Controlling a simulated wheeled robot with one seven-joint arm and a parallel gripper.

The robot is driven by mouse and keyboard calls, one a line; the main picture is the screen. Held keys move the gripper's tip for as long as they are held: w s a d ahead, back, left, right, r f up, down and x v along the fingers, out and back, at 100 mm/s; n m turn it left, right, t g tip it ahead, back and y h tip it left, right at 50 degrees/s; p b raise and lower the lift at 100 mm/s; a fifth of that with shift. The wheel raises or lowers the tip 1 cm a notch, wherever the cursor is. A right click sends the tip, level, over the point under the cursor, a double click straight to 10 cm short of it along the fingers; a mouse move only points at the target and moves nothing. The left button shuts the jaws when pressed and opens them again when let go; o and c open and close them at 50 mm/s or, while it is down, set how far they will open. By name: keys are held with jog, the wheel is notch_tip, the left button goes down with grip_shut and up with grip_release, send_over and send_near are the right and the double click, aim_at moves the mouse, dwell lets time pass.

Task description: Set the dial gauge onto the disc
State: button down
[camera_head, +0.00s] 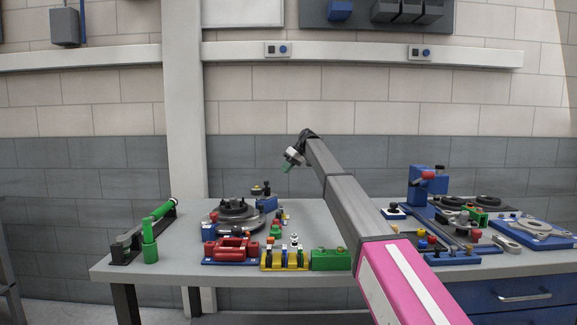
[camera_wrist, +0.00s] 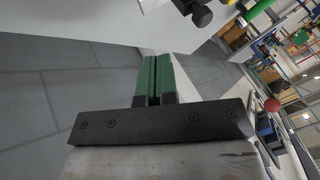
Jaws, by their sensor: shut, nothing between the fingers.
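My gripper (camera_head: 286,168) is up in the air above the back of the workbench, its green fingers pointing down and left. In the wrist view its two green fingers (camera_wrist: 155,75) are together with nothing between them. A dark round disc (camera_head: 238,213) lies on a round base at the bench's left half, below and left of my gripper. A small dark item with a yellowish part (camera_head: 258,190) stands just behind the disc. I cannot tell whether it is the dial gauge; no gauge face is clear in either view.
Red blocks (camera_head: 232,250), a yellow holder (camera_head: 285,260) and a green block (camera_head: 330,260) line the bench's front edge. A green cylinder (camera_head: 150,240) stands at the left end. Blue fixtures (camera_head: 535,232) crowd the right side. Bare bench top (camera_head: 190,240) shows left of the disc.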

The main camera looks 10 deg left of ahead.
aim_at(273, 194)
jog(key=s+a+f, duration=0.3)
jog(key=a+f, duration=0.1)
jog(key=shift+s+a+f, duration=0.15)
jog(key=shift+s+a, duration=0.05)
jog(key=shift+s, duration=0.2)
jog(key=shift+s+a, duration=0.25)
jog(key=shift+s, duration=0.1)
jog(key=s+a, duration=0.1)
jog(key=s, duration=0.3)
jog(key=s+a, duration=0.1)
jog(key=s, duration=0.1)
jog(key=shift+s+a, duration=0.3)
